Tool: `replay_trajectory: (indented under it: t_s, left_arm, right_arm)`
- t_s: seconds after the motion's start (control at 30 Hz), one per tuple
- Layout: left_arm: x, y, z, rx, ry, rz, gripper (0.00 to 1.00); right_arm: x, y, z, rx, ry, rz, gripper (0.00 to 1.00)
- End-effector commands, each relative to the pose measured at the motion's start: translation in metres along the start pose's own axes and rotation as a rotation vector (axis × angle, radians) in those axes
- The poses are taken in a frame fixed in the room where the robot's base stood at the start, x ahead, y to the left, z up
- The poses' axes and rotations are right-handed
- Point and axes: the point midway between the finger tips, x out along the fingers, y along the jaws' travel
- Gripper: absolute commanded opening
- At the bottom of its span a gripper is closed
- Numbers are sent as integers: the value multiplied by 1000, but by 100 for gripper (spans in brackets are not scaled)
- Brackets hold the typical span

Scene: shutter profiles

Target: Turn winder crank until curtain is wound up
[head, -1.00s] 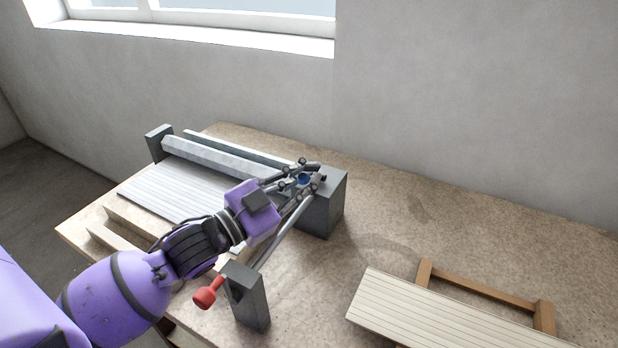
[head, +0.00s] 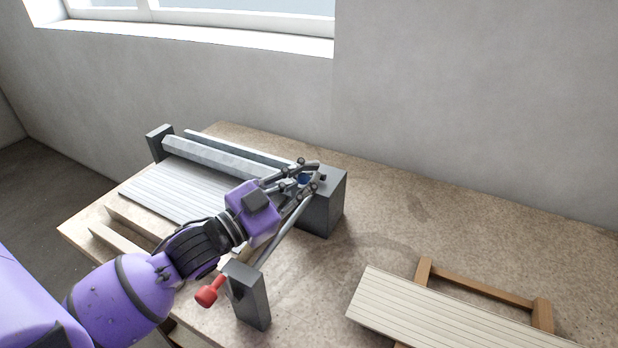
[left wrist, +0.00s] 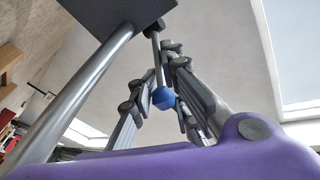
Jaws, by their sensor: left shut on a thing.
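The winder stands on the table with a long grey roller (head: 215,155) and a dark grey end block (head: 324,205) at its right. The pale slatted curtain (head: 165,192) lies flat in front of the roller. My left gripper (head: 307,179) is at the end block, with its fingers closed around the crank's blue knob (head: 303,180). The blue knob shows between the fingers in the left wrist view (left wrist: 163,97), at the end of a thin rod. The fingers hide much of the crank. My right gripper is in neither view.
A grey post (head: 250,296) with a red knob (head: 209,291) stands near the table's front edge, below my left wrist. A slatted panel (head: 440,315) on a wooden frame (head: 484,285) lies at the right. The table between them is clear.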

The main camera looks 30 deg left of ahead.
Motion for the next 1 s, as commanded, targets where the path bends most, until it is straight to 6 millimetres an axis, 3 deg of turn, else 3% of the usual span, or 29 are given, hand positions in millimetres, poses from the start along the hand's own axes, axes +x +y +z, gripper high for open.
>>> replay_trajectory:
  t_s: [0.37, 0.4, 0.53, 0.83, 1.0]
  left_arm:
    - [-1, -6, 5, 0, -14, -10, 0]
    - [-1, -6, 5, 0, -14, -10, 14]
    - [-1, -5, 5, 1, -13, -9, 29]
    - [-2, -3, 2, 1, -6, -5, 29]
    - [-17, -2, 3, 0, -8, -4, 29]
  right_arm:
    - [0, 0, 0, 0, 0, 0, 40]
    - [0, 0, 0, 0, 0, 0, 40]
    - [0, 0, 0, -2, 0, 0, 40]
    - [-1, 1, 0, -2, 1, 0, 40]
    - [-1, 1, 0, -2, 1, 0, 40]
